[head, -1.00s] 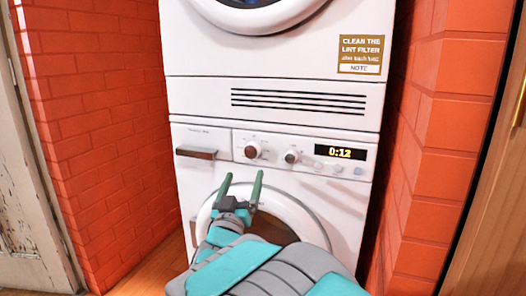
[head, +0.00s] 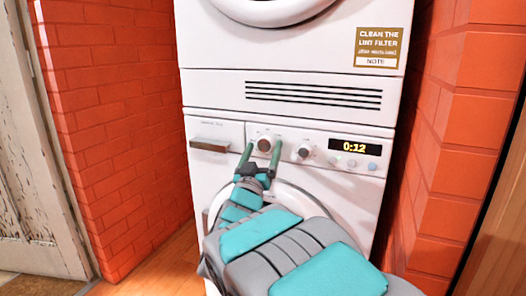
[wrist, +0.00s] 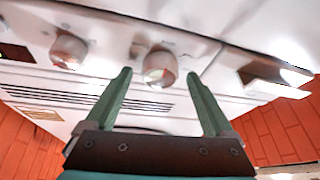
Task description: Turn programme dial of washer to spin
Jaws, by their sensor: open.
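The white washer (head: 228,170) is the lower machine of a stacked pair. Its larger programme dial (head: 265,144) sits left of a smaller knob (head: 303,151) on the control panel. My gripper (head: 261,147) is open, with its two green fingertips to the left and right of the larger dial in the head view. In the wrist view the dial (wrist: 160,66) shows between and a little beyond the fingertips (wrist: 158,72), with a gap on both sides. I cannot tell whether either finger touches it. The dial's markings are too small to read.
A display (head: 354,146) reads 0:12, with small buttons below it. A drawer handle (head: 209,146) is at the panel's left. Red brick walls (head: 115,120) stand close on both sides. The upper machine (head: 290,55) carries a lint filter sign.

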